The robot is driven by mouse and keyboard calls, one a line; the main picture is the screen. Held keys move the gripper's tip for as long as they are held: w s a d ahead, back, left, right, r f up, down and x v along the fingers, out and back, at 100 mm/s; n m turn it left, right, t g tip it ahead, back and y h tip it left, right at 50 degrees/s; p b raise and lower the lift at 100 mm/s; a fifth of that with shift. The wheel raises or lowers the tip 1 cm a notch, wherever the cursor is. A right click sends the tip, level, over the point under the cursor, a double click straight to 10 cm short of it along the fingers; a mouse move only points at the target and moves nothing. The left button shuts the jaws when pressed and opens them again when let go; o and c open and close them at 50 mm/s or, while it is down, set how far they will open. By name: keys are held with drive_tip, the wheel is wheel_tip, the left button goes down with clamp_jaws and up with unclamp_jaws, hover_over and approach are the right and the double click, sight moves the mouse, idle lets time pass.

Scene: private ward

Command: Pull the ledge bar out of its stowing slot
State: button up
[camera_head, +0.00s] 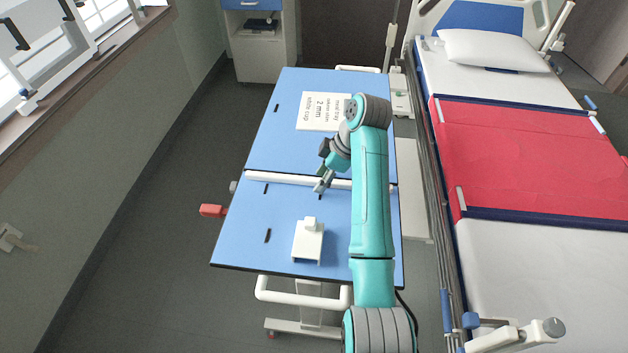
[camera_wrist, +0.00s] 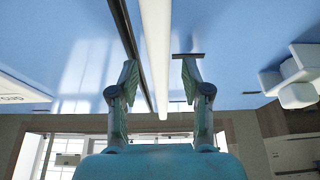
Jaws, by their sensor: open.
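The ledge bar (camera_head: 280,179) is a long white bar lying across the middle of the blue tabletop. In the wrist view the bar (camera_wrist: 155,45) runs down the picture between my two fingers, with a dark slit beside it on the left. My gripper (camera_head: 322,185) is over the right part of the bar, fingers pointing down. The wrist view shows my gripper (camera_wrist: 158,68) open, one finger on each side of the bar and a gap on both sides.
On the blue table (camera_head: 232,235) stand a white block-like holder (camera_head: 308,245) in front and a printed white card (camera_head: 323,112) behind. Small dark slots mark the top. A red handle (camera_head: 213,210) sticks out left. A bed (camera_head: 530,150) stands close on the right.

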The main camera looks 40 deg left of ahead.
clamp_jaws()
drive_tip(key=shift+r, duration=0.1)
